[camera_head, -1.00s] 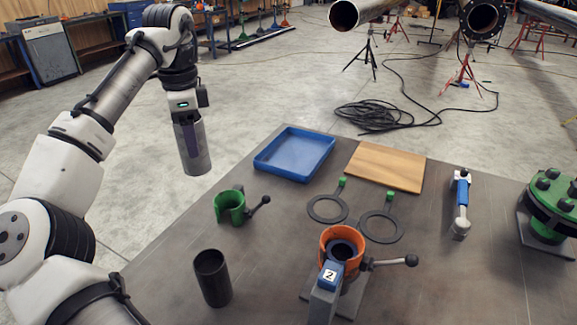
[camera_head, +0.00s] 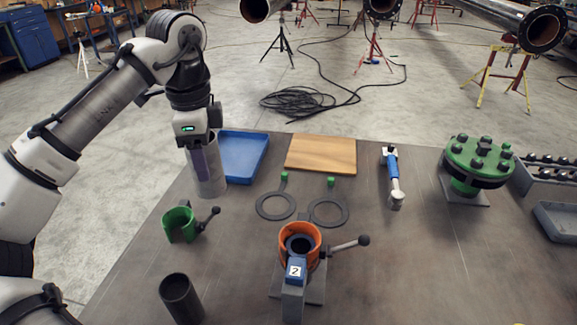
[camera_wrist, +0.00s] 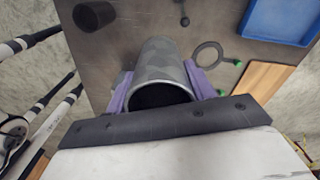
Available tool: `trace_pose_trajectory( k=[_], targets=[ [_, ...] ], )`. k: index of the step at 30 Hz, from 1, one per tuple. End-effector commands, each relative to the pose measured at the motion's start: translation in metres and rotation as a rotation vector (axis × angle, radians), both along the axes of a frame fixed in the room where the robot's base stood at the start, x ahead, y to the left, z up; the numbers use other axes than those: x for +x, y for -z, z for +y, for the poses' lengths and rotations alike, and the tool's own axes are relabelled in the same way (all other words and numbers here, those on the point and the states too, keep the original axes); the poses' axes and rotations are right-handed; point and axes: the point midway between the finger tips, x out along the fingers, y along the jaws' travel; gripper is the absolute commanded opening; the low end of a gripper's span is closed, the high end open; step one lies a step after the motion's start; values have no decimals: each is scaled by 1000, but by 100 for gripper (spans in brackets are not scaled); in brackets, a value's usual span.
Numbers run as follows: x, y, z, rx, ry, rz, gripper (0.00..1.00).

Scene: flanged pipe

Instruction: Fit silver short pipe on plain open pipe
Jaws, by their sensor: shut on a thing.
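My gripper (camera_head: 201,158) is shut on the silver short pipe (camera_head: 211,181) and holds it nearly upright by the far left edge of the table, left of the blue tray. In the wrist view the purple fingers of my gripper (camera_wrist: 160,85) clasp both sides of the silver pipe (camera_wrist: 156,58), its dark open end toward the camera. The plain open pipe (camera_head: 262,8) lies on a black tripod stand at the top of the head view, beyond the table, cut off by the frame. My gripper is well apart from it.
The table (camera_head: 240,250) bears a blue tray (camera_head: 262,155), wooden board (camera_head: 320,153), green clamp (camera_head: 180,226), orange clamp (camera_head: 285,240), dark short pipe (camera_head: 181,300) and green flange (camera_head: 478,160). Flanged pipes (camera_head: 543,28) stand beyond. A coiled cable (camera_head: 298,102) lies on the floor.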

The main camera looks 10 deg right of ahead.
Motion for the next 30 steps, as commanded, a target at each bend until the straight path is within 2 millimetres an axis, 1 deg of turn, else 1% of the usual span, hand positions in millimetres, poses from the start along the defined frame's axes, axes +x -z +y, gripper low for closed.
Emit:
trace_pose_trajectory(
  k=[1, 3, 6, 9, 11, 13, 16, 23, 30],
  targets=[
    [-10, -5, -32, 2, 83, 0, 19],
    [-26, -5, -66, 3, 175, 0, 19],
    [-51, -5, -106, 9, 293, 2, 20],
    [-73, -4, -134, 12, 386, 2, 20],
    [-84, -4, -146, 14, 425, 2, 20],
    [-93, -3, -154, 15, 457, 3, 20],
    [-99, -1, -159, 16, 479, 3, 20],
    [-99, 12, -160, 17, 481, 3, 20],
    [-99, 36, -159, 17, 478, 3, 20]
  ],
)
